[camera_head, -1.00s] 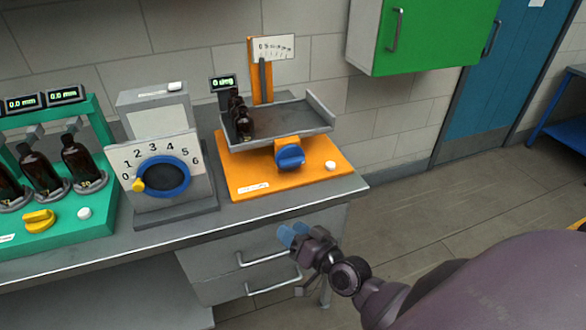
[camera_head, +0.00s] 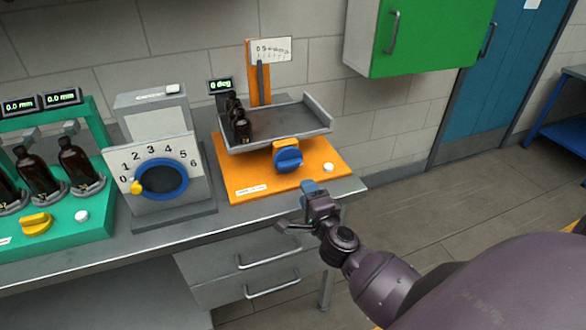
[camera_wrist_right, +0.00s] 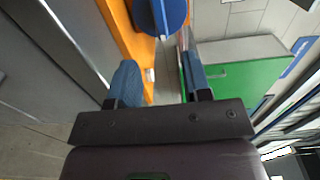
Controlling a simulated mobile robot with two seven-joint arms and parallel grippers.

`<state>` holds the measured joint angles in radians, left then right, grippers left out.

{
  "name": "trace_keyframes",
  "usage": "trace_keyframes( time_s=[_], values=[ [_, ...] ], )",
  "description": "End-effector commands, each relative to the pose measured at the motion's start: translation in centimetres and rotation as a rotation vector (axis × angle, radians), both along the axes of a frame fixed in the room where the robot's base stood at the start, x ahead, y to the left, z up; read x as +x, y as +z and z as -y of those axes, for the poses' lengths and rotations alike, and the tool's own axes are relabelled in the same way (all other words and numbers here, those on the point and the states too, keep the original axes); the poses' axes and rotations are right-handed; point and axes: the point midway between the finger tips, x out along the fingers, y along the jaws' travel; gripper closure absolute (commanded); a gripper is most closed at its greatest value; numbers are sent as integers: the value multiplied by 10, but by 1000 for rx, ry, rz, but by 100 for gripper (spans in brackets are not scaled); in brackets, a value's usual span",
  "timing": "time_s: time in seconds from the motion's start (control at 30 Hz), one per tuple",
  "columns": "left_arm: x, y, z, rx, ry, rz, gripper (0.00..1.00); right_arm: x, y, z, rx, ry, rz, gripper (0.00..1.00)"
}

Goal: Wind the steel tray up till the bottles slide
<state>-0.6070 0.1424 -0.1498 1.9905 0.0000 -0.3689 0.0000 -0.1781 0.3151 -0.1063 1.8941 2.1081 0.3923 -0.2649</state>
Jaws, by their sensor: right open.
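The steel tray (camera_head: 275,128) sits on the orange tilt stand (camera_head: 250,178) and looks about level. Several small amber bottles (camera_head: 238,122) stand in a row at its left end. The stand's display (camera_head: 221,86) reads 0 deg. The blue knob (camera_head: 288,157) is on the front of the stand, below the tray; it also shows at the top of the right wrist view (camera_wrist_right: 170,14). My right gripper (camera_head: 312,188) is open and empty, in front of and below the knob, near the bench's front edge. Its blue fingers are apart in the right wrist view (camera_wrist_right: 158,80). My left gripper is not in view.
Left of the stand is a grey box with a blue dial (camera_head: 160,180) numbered 0 to 6. Further left is a green rig (camera_head: 85,238) holding larger amber bottles. A white button (camera_head: 328,167) is right of the knob. Drawer handles (camera_head: 270,288) project below the bench.

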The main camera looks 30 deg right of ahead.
Motion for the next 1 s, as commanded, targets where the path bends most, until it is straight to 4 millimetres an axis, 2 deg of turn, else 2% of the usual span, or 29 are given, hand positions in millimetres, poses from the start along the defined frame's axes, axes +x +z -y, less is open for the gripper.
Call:
trace_keyframes(
  time_s=[0.17, 0.63, 0.8, 1.0],
  values=[
    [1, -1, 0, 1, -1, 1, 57, 14, 0, 4, 4, -2, 1, 55],
    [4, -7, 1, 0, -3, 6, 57, 86, -1, 20, 3, 0, 0, 55],
    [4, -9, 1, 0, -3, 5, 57, 100, 0, 24, 4, 0, 1, 55],
    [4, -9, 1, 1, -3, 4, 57, 104, 0, 25, 3, 0, -1, 55]
  ],
)
